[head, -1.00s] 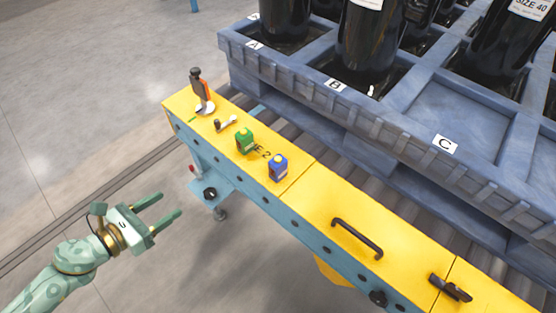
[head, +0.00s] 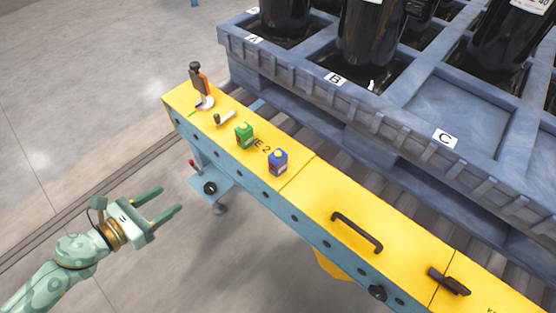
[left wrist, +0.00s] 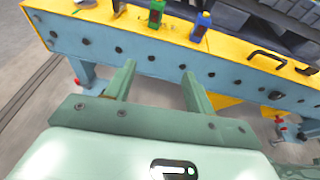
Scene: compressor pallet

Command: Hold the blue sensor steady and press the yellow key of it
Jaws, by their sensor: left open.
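The blue sensor (head: 278,163) stands upright on the yellow top of the conveyor side rail, with a small yellow key (head: 278,153) on its top. The sensor also shows in the left wrist view (left wrist: 201,27), above and beyond the fingers. A similar green sensor (head: 244,136) stands to its left. My left gripper (head: 171,199) is open and empty over the floor, to the left of the rail and apart from it. Its two fingers (left wrist: 158,82) point toward the rail in the left wrist view. My right gripper is not in view.
The yellow rail top (head: 310,195) also carries a black handle (head: 357,232), a dark latch (head: 449,282), a small lever (head: 224,119) and an orange-and-black clamp (head: 201,88). A blue pallet (head: 345,95) with dark compressors lies behind. The floor around my left gripper is clear.

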